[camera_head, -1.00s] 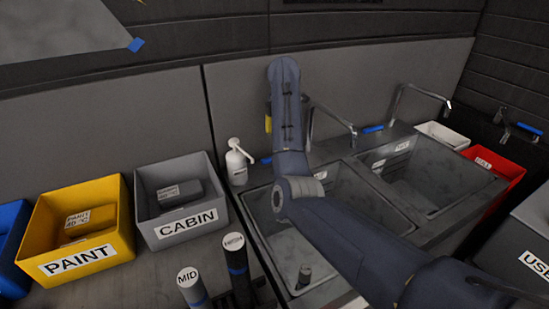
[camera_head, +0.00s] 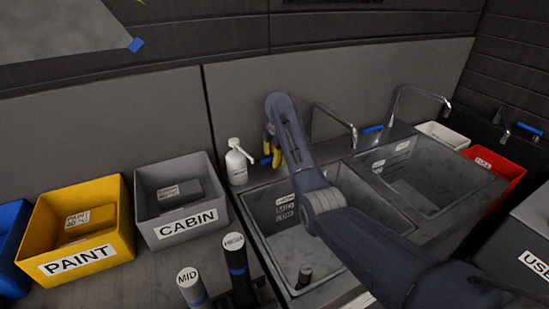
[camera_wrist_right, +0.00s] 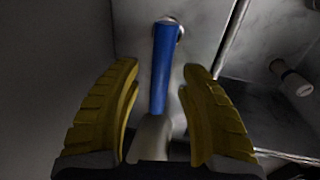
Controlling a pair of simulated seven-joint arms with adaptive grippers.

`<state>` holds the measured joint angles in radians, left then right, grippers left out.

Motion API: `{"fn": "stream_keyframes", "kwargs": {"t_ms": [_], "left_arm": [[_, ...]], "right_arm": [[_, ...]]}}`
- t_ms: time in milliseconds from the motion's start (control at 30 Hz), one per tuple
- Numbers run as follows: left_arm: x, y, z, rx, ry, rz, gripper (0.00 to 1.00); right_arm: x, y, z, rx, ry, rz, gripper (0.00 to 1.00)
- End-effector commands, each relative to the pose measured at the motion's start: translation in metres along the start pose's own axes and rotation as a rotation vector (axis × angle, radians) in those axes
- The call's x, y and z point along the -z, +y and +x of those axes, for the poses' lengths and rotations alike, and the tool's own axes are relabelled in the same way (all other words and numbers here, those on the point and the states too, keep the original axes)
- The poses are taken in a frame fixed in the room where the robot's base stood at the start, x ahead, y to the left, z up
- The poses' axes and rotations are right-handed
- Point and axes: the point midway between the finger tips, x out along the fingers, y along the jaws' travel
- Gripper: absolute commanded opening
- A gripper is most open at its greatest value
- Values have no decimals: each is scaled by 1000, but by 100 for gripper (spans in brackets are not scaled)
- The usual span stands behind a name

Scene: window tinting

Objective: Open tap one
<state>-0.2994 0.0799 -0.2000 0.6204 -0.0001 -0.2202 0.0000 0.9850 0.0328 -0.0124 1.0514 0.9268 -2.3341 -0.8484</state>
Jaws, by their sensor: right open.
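The left sink's tap has a curved metal spout (camera_head: 335,117) and a blue lever (camera_head: 265,161) at the back rim. No label shows which tap is number one. My right gripper (camera_head: 272,146) is at this lever with its yellow fingers pointing down. In the right wrist view, the blue lever (camera_wrist_right: 163,65) lies between the two open fingers of the right gripper (camera_wrist_right: 160,68), with a gap on both sides. A second tap (camera_head: 420,92) with its own blue lever (camera_head: 372,129) stands at the right sink. My left gripper is out of view.
A white pump bottle (camera_head: 238,162) stands close to the left of my right gripper. A grey CABIN box (camera_head: 205,217) and a yellow PAINT box (camera_head: 112,256) are farther left. A small dark cylinder (camera_head: 304,277) is in the left sink (camera_head: 270,243). A wall rises behind.

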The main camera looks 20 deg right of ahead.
Motion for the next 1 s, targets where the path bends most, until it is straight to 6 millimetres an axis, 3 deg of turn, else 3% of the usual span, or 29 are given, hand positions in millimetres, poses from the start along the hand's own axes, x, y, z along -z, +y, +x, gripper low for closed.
{"fn": "stream_keyframes", "kwargs": {"t_ms": [300, 700, 1000], "left_arm": [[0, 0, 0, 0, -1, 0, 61], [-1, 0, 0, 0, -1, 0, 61], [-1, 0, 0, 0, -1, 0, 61]], "right_arm": [[0, 0, 1, 0, 0, 0, 44], [0, 0, 1, 0, 0, 0, 0], [0, 0, 1, 1, 0, -1, 0]]}}
